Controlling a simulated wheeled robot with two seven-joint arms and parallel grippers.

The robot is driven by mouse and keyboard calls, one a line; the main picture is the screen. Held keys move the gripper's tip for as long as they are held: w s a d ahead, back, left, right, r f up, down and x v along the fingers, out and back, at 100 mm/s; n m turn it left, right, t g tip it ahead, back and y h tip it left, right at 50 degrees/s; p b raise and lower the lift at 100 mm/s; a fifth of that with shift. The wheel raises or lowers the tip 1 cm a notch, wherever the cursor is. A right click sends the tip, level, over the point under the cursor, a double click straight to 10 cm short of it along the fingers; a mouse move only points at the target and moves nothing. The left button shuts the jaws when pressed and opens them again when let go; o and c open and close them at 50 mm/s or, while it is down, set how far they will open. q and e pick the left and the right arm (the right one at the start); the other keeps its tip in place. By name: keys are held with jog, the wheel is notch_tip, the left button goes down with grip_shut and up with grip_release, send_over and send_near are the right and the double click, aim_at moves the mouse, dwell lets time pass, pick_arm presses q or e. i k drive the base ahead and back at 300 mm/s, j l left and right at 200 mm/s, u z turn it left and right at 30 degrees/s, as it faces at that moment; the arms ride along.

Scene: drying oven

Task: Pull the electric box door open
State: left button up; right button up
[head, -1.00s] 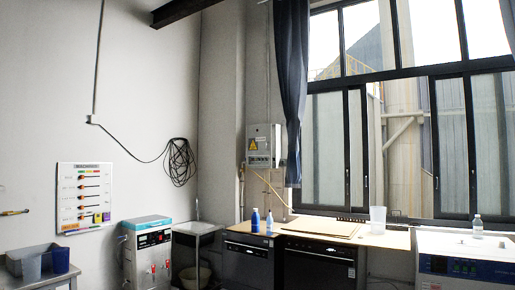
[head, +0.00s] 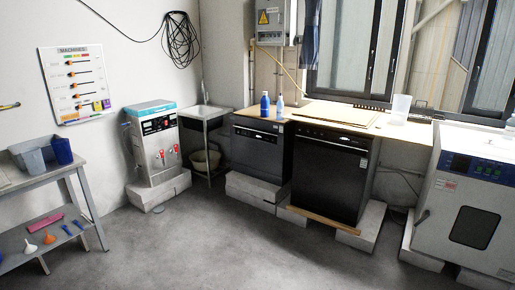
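The electric box (head: 270,22) is a light grey wall box with a yellow warning triangle. It hangs on the back wall, left of the window, above the wooden counter. Its top is cut off by the picture's upper edge. Its door looks shut, with no gap that I can make out. Neither of my grippers is in the head view.
A wooden counter (head: 330,113) over two dark appliances stands below the box, with bottles (head: 265,105) on it. A water boiler (head: 155,142) and sink (head: 203,112) are left, a drying oven (head: 462,215) right, and a shelf table (head: 40,170) far left. The middle floor (head: 240,240) is clear.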

aim_at(271, 14)
jog(key=i+z, duration=0.4)
jog(key=i, duration=1.7)
jog(key=l, duration=0.1)
